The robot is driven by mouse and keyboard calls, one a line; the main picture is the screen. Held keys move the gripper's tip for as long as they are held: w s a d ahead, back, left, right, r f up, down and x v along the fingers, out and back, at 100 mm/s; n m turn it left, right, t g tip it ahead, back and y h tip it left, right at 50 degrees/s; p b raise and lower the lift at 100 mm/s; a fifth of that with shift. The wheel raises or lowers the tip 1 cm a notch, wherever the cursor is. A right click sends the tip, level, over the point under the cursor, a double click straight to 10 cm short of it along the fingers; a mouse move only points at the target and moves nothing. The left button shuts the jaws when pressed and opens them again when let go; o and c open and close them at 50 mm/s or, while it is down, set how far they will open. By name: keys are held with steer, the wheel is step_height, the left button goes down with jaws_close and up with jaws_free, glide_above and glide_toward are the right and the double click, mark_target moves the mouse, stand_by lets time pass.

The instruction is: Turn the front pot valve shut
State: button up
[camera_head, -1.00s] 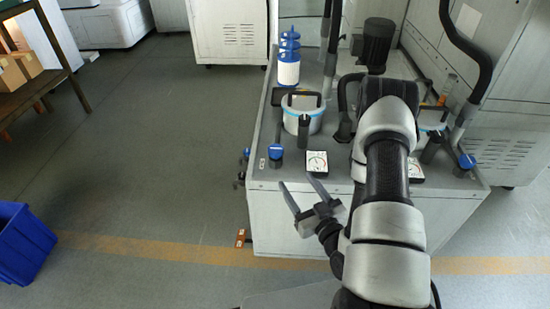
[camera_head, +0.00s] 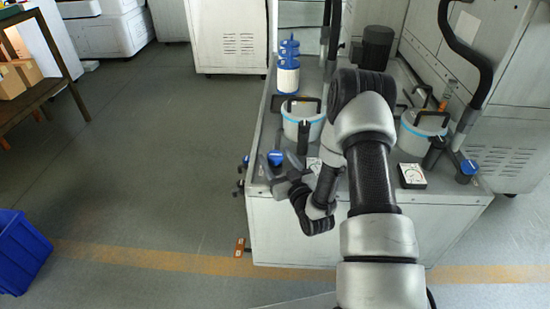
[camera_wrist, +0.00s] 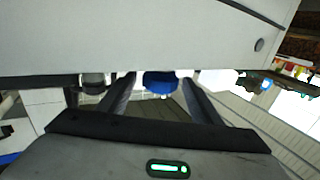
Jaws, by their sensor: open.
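Two blue valve knobs stand on the white cabinet's top, one before each pot: the left knob (camera_head: 276,157) and the right knob (camera_head: 468,167). The frames do not label either as the front one. My gripper (camera_head: 285,163) is open at the cabinet's front left edge, overlapping the left knob's lower part. In the wrist view, a blue knob (camera_wrist: 160,83) shows between the two spread fingers, beyond a pale panel edge; it looks like the left one. I see no grip on it. Whether the fingers touch it cannot be told.
The left pot (camera_head: 302,125) and right pot (camera_head: 422,135) have black handles. A gauge (camera_head: 411,176) sits on the cabinet (camera_head: 290,225) at right; another is mostly hidden by my arm. Floor at left is open, with a blue bin (camera_head: 20,250).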

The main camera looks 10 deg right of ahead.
steer(key=shift+w+a, duration=0.15)
steer(key=shift+w, duration=0.55)
steer(key=c, duration=1.1)
steer(key=shift+o, duration=0.2)
